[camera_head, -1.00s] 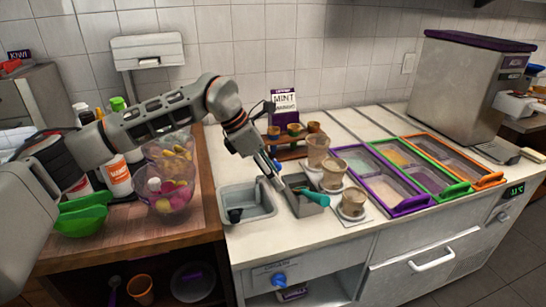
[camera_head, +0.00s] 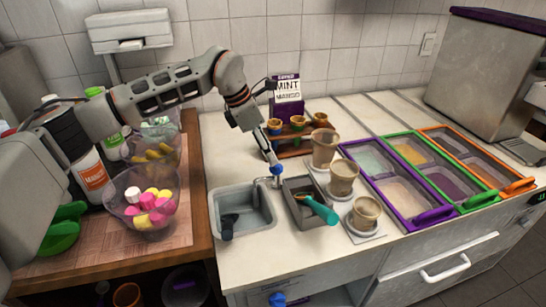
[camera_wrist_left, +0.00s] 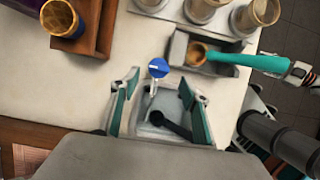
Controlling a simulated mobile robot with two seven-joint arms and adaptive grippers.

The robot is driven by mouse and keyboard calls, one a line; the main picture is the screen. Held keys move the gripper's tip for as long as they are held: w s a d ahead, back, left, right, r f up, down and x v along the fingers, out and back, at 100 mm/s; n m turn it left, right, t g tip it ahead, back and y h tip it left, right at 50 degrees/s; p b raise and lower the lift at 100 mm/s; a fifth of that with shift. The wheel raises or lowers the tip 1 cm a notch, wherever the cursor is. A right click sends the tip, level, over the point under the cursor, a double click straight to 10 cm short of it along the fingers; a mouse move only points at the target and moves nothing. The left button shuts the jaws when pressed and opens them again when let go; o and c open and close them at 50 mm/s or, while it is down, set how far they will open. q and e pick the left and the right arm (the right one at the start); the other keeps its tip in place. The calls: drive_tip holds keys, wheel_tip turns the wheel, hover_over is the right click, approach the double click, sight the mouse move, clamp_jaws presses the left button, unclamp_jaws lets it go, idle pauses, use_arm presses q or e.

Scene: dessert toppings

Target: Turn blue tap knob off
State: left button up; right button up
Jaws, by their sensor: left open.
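The blue tap knob (camera_head: 277,170) sits on the tap behind the small grey sink (camera_head: 213,212). It also shows in the left wrist view (camera_wrist_left: 158,68), with a pale bar across its round top. My left gripper (camera_head: 271,161) reaches down to the tap from behind and above. In the left wrist view its two teal-lined fingers (camera_wrist_left: 160,80) are spread apart, and the knob appears between and just beyond their tips. I cannot tell whether a finger touches it. My right gripper is not recognisable in either view.
A grey holder (camera_head: 296,212) with a teal-handled scoop (camera_head: 321,209) stands just right of the tap. Filled cups (camera_head: 342,177) stand beyond it. A black utensil (camera_head: 228,226) lies in the sink.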

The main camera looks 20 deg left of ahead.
sight(273, 168)
use_arm(q)
drive_tip(key=x, duration=0.2)
drive_tip(key=shift+w+d+f, duration=0.1)
drive_tip(key=shift+w+f, duration=0.1)
drive_tip(key=shift+f, duration=0.15)
drive_tip(key=shift+x, duration=0.85)
use_arm(e)
drive_tip(key=shift+w+r, duration=0.25)
drive_tip(key=shift+w, duration=0.15)
use_arm(q)
drive_tip(key=shift+c, duration=0.4)
drive_tip(key=c, duration=1)
drive_tip(key=shift+c, duration=0.2)
use_arm(e)
drive_tip(key=shift+r, duration=0.1)
